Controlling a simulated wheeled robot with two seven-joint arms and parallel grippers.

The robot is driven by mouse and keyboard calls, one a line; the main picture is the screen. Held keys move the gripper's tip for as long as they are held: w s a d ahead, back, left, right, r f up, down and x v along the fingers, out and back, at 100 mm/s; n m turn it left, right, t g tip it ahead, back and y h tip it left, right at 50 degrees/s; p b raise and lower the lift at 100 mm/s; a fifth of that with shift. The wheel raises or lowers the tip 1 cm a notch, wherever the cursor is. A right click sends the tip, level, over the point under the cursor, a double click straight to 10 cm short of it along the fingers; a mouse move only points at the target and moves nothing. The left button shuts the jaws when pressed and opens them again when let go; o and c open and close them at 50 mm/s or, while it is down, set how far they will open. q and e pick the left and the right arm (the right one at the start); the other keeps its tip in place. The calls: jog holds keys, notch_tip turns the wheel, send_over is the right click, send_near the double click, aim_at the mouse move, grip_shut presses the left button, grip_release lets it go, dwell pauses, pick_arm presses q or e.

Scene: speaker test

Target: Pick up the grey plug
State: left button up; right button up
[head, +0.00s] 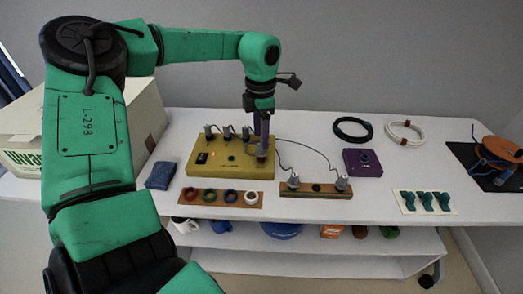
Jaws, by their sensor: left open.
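My left gripper (262,138) points straight down over the right end of a yellow box (230,171) on the white table. It is open, with its fingertips around or just above a grey plug (262,154); I cannot tell whether they touch it. Several more small grey plug-like pieces (208,132) stand along the back of the yellow box. Two grey pieces also stand on a wooden strip (316,189), one at the left end (293,182) and one at the right (342,182). A dark cable arcs from near the gripper to the right piece. My right gripper is out of view.
A wooden strip with coloured rings (220,198) lies in front of the box, a blue block (160,175) to its left. A purple box (362,162), cable coils (353,129), green hooks (425,202) and an orange reel (495,152) lie right. A carton (150,115) stands left.

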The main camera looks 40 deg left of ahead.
pick_arm(q)
notch_tip(320, 180, down, 4)
jog(key=shift+r, duration=0.1)
grip_shut()
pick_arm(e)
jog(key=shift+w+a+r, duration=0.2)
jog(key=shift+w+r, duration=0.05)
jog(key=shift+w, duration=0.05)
pick_arm(q)
jog(key=shift+s, duration=0.1)
notch_tip(320, 180, up, 20)
jog(key=p, duration=0.1)
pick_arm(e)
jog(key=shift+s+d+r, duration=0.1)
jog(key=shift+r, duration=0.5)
pick_arm(q)
jog(key=shift+r+p, duration=0.1)
jog(key=shift+p, duration=0.2)
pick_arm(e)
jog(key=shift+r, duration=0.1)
pick_arm(q)
notch_tip(320, 180, up, 4)
jog(key=p, duration=0.5)
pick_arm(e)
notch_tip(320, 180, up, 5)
